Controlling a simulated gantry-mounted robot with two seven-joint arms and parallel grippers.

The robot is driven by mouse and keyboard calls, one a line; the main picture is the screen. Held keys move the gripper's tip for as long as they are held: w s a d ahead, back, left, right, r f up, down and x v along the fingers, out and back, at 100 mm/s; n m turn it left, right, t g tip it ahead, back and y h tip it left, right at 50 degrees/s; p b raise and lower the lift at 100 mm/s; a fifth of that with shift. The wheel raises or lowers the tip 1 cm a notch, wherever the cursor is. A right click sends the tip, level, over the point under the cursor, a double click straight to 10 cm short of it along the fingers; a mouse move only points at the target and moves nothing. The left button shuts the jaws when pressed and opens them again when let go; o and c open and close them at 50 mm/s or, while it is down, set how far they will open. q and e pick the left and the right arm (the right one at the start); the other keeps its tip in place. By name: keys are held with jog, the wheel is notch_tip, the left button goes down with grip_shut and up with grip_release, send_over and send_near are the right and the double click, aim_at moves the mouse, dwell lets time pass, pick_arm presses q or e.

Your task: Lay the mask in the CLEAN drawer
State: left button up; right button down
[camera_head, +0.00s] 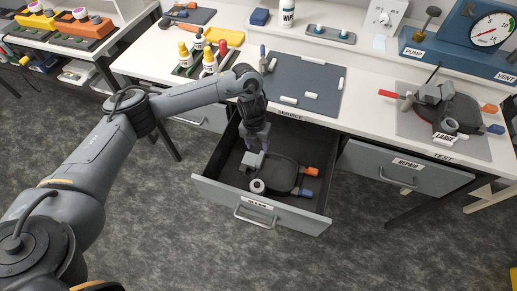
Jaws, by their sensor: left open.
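A dark grey mask with orange and blue end tabs and a pale round port (281,176) lies in the open drawer (212,190), whose front label looks like CLEAN but is small. My left gripper (255,146) reaches down into the drawer, open, at the upper left of the mask, close to its grey block. I cannot tell whether the fingers touch it. My right gripper is not in view.
A similar dark mask (462,110) with a LARGE tag rests on the TEST mat (415,124) at right. The closed REPAIR drawer (385,172) is right of the open one. Bottles (209,62) stand at left on the bench. The grey SERVICE mat (315,95) holds several small white pieces.

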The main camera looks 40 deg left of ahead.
pick_arm(q)
notch_tip(320, 180, up, 2)
jog(key=shift+a+r, duration=0.1)
jog(key=shift+p, duration=0.35)
